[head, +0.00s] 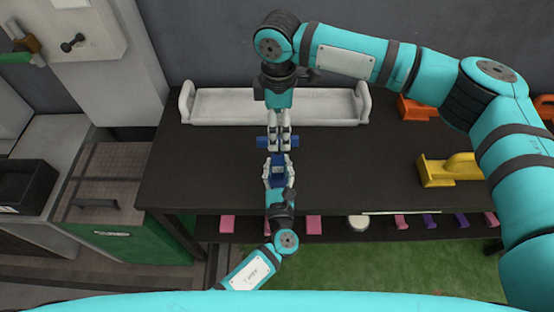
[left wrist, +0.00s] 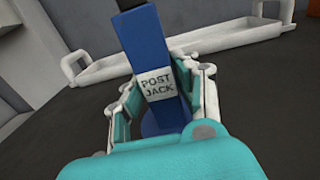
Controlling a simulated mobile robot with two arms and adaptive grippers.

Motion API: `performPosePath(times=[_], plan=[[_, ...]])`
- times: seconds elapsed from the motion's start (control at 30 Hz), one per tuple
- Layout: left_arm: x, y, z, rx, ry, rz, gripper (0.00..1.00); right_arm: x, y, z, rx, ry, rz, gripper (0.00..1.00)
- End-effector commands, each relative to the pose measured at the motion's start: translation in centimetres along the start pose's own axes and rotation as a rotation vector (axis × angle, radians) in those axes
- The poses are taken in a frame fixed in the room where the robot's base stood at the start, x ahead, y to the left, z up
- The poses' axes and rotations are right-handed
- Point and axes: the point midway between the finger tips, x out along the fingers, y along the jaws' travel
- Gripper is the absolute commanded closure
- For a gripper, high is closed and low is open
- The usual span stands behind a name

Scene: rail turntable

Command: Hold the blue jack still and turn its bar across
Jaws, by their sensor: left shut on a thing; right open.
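The blue jack (head: 278,172) stands on the dark table, and its label reads POST JACK in the left wrist view (left wrist: 157,84). My left gripper (head: 277,170) is the lower one and is shut on the jack's post, one finger on each side. The jack's blue bar (head: 263,142) lies left to right just above the post in the head view. My right gripper (head: 280,143) comes from the back with its open fingers at the bar, hiding its middle. I cannot tell whether they touch it.
A white tray (head: 215,105) with raised end handles lies behind the jack. A yellow handled block (head: 437,171) and an orange one (head: 415,108) are on the right. Pink and purple pieces sit on a lower shelf. The table left of the jack is clear.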

Motion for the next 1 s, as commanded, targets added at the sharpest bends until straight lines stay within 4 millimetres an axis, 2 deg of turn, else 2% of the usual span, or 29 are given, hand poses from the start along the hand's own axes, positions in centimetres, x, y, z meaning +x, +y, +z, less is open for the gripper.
performPosePath(times=[0.2, 0.43, 0.6, 0.87, 0.9, 1.0], plan=[[0.0, 0.0, -0.1, 0.000, 0.001, 0.000, 1.00, 3.4, -0.1, 0.0, 0.000, 0.001, -0.003, 0.13], [0.0, 0.0, 0.0, 0.000, 0.001, -0.001, 1.00, 5.8, 0.0, 0.0, 0.000, 0.001, -0.002, 0.13], [0.0, 0.0, 0.0, 0.000, 0.001, -0.001, 1.00, 6.5, 0.0, -0.1, 0.000, 0.002, 0.000, 0.13], [0.0, 0.0, 0.0, 0.000, 0.001, -0.001, 1.00, 6.6, 0.0, -0.1, 0.000, 0.002, 0.001, 0.13], [0.0, 0.0, 0.0, 0.000, 0.001, -0.001, 1.00, 6.6, 0.0, -0.1, 0.000, 0.002, 0.001, 0.15], [0.0, 0.0, 0.0, 0.000, 0.001, -0.001, 1.00, 6.6, 0.0, -0.1, 0.000, 0.002, 0.001, 0.28]])
